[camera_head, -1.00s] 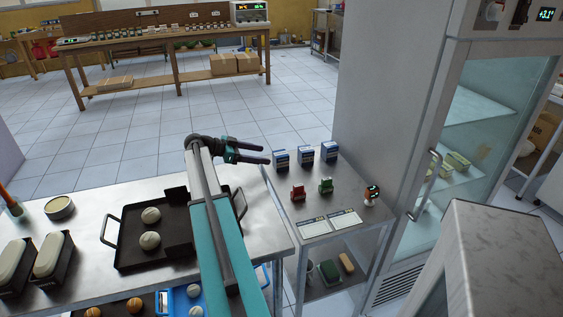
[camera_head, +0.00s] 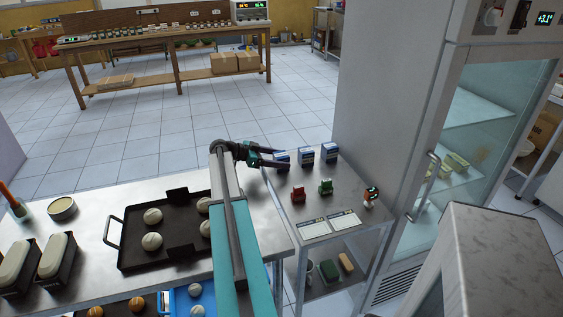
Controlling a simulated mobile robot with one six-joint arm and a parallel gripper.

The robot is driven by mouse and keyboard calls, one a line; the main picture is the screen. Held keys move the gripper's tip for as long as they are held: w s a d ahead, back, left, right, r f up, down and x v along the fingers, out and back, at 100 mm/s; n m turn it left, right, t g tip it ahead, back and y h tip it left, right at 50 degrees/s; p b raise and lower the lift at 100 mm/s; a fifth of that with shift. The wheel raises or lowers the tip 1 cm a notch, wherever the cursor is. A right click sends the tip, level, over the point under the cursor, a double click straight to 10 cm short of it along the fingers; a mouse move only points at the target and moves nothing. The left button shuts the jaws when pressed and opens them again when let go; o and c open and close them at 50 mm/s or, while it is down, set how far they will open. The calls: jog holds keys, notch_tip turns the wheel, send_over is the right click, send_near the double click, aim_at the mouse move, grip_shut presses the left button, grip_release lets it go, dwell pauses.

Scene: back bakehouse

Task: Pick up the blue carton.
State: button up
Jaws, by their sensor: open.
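Three blue and white cartons stand in a row at the back of the small steel table: the left carton (camera_head: 282,158), the middle carton (camera_head: 306,154) and the right carton (camera_head: 330,150). My gripper (camera_head: 284,158) reaches in from the left and is open. Its two dark fingers lie at the left carton, one toward its far side and one toward its near side, and partly hide it. Whether they touch it I cannot tell. The middle and right cartons are clear of the fingers.
A red item (camera_head: 298,194), a green item (camera_head: 326,187) and a small device with a display (camera_head: 371,195) stand nearer on the same table, behind two printed cards (camera_head: 328,224). A tall grey cabinet (camera_head: 385,90) rises close on the right. A dark tray (camera_head: 131,235) with dough lies left.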

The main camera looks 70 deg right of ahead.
aim_at(289, 159)
jog(key=shift+d, duration=0.1)
jog(key=shift+p+x, duration=1.05)
jog(key=shift+x, duration=1.45)
jog(key=shift+d, duration=0.1)
jog(key=c, duration=1.3)
jog(key=shift+r, duration=0.15)
jog(key=shift+r+b, duration=1.2)
jog(key=shift+r, duration=3.7)
